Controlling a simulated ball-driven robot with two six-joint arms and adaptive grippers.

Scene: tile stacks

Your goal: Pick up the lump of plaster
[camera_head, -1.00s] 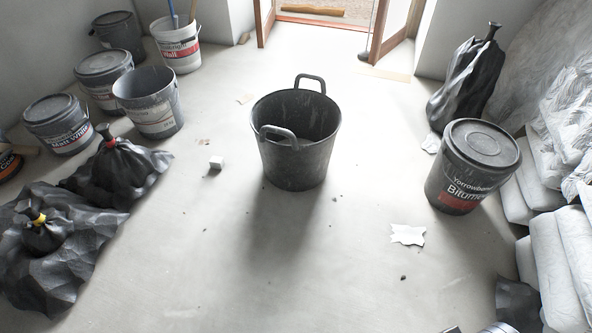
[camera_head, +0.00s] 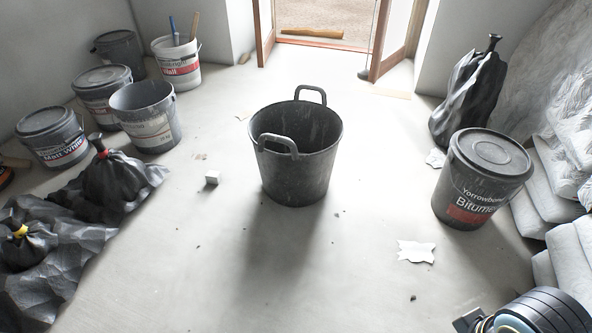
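A small whitish block, which looks like the lump of plaster (camera_head: 212,178), lies on the bare floor left of the black tub. Nothing touches it. Part of my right arm shows at the bottom right corner, far from the lump, but no gripper fingers show there. My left gripper is not in view.
A black two-handled tub (camera_head: 297,165) stands mid-floor. Paint buckets (camera_head: 148,122) and black bags (camera_head: 105,185) line the left. A bitumen bucket (camera_head: 482,185) and white sacks (camera_head: 560,185) stand right. A torn white scrap (camera_head: 416,251) lies near. The front floor is mostly clear.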

